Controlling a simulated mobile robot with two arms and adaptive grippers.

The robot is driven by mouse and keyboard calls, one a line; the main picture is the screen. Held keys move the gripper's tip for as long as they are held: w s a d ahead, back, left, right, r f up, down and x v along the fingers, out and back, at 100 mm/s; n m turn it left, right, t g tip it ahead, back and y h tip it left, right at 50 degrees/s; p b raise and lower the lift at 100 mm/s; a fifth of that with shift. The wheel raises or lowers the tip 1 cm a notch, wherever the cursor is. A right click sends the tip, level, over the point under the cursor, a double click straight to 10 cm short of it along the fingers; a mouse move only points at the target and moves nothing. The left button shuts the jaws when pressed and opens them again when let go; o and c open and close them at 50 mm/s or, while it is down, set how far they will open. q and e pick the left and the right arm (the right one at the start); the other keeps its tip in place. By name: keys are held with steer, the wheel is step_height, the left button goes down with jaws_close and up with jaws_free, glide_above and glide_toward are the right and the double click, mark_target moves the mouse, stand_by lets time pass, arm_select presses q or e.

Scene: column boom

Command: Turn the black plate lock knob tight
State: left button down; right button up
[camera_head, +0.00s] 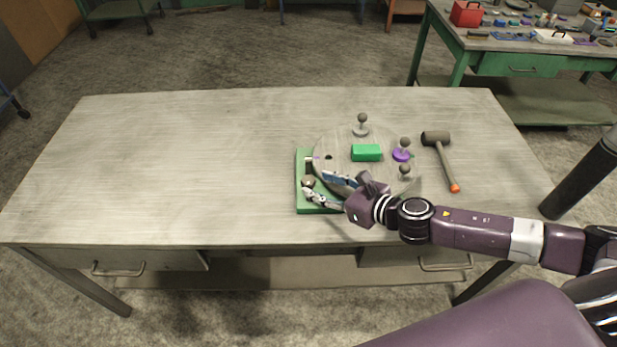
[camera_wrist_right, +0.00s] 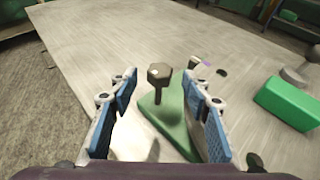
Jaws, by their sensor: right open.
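The black plate lock knob (camera_head: 308,182) stands at the left front of a green base (camera_head: 301,160), beside a round grey plate (camera_head: 340,140). In the right wrist view the dark faceted knob (camera_wrist_right: 159,74) stands upright on a green corner piece (camera_wrist_right: 170,112). My right gripper (camera_head: 324,188) is open, its fingers pointing left toward the knob. In the wrist view the knob shows in the gap between the blue-padded fingers, beyond their tips; neither finger visibly touches it. The gripper hides part of the plate's front. My left gripper is not in view.
On the plate are a green block (camera_head: 366,152), a purple disc with a knob (camera_head: 402,155) and grey ball-topped posts (camera_head: 361,122). A mallet (camera_head: 444,150) lies to the right. The table's left half (camera_head: 170,160) is clear. A cluttered green bench (camera_head: 520,62) stands behind right.

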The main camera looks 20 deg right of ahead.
mark_target(310, 182)
steer(key=shift+p+x, duration=0.5)
steer(key=shift+x, duration=2.1)
steer(key=shift+c, duration=0.3)
steer(key=c, duration=1.1)
